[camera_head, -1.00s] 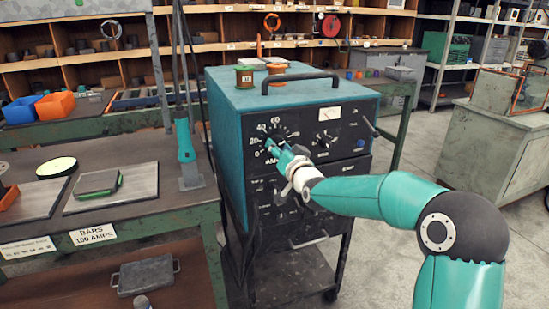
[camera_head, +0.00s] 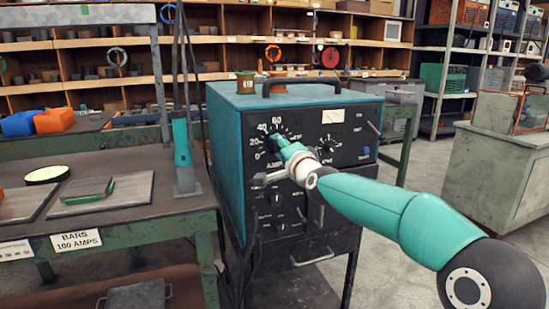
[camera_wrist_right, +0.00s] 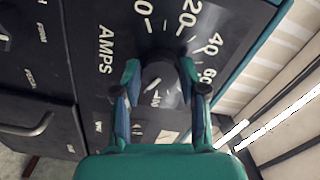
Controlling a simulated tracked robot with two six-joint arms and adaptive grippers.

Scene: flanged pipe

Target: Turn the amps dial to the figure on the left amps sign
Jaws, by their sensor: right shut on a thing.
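The amps dial is a black knob on the dark front panel of a teal welding machine (camera_head: 225,150). Its scale (camera_head: 262,128) shows 0, 20, 40 and 60 in the head view. My right gripper (camera_head: 276,144) covers most of the knob there. In the right wrist view the fingers of my right gripper (camera_wrist_right: 160,80) are on both sides of the dark knob (camera_wrist_right: 160,92), shut on it. I cannot tell which figure the knob points to. A white sign (camera_head: 77,241) on the bench edge at left reads "BARS 100 AMPS". My left gripper is not in view.
The bench (camera_head: 125,205) stands left of the machine, with flat plates and a teal torch (camera_head: 182,145) on it. A second dial (camera_head: 328,145) sits right of the amps dial. A grey cabinet (camera_head: 490,175) stands at right, with open floor before it.

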